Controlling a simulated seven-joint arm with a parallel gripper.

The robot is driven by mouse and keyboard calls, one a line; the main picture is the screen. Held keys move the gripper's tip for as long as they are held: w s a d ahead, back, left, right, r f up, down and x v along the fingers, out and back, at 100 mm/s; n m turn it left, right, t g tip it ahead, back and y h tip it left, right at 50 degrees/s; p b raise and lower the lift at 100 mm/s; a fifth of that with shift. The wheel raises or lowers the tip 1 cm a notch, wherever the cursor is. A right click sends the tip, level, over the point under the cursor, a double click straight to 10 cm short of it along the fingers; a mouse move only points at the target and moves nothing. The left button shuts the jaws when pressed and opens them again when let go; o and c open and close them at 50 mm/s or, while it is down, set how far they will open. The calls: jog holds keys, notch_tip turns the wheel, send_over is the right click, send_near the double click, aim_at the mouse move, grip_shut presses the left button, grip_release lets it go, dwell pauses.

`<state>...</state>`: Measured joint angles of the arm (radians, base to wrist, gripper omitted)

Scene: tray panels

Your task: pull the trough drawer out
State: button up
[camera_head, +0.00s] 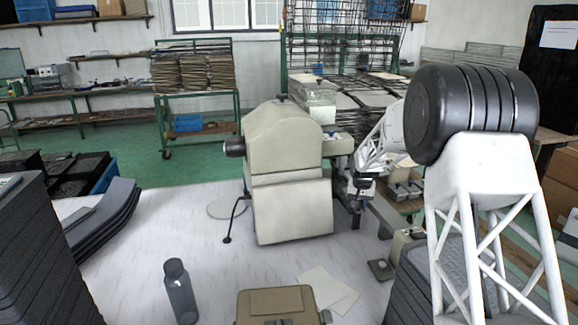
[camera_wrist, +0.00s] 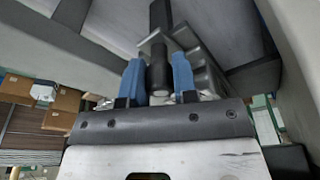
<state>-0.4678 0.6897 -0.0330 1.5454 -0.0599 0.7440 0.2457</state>
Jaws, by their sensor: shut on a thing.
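The beige machine (camera_head: 285,150) stands on the white table in the middle of the head view. My gripper (camera_head: 360,195) is at the machine's right side, and my arm reaches it from the right. In the wrist view, the two blue fingertips of my gripper (camera_wrist: 158,80) are shut on a dark round handle (camera_wrist: 159,50) between them. The handle sits by a grey metal bracket (camera_wrist: 202,72). I take this as the trough drawer's handle. The drawer itself is mostly hidden, and I cannot tell how far out it is.
A dark bottle (camera_head: 180,292) and a tan case (camera_head: 275,306) stand on the white table (camera_head: 150,262) in front. Papers (camera_head: 328,290) lie beside the case. Stacked dark panels (camera_head: 40,255) rise at the left. The table left of the machine is mostly clear.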

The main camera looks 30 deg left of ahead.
jog(key=shift+s+d, duration=0.45)
jog(key=shift+s, duration=0.05)
jog(key=o, duration=0.6)
jog(key=shift+o, duration=0.2)
jog(key=shift+r, duration=0.15)
jog(key=w+v, duration=0.1)
jog(key=v, duration=0.5)
jog(key=shift+r, duration=0.4)
jog(key=shift+w, duration=0.1)
dwell(0.4)
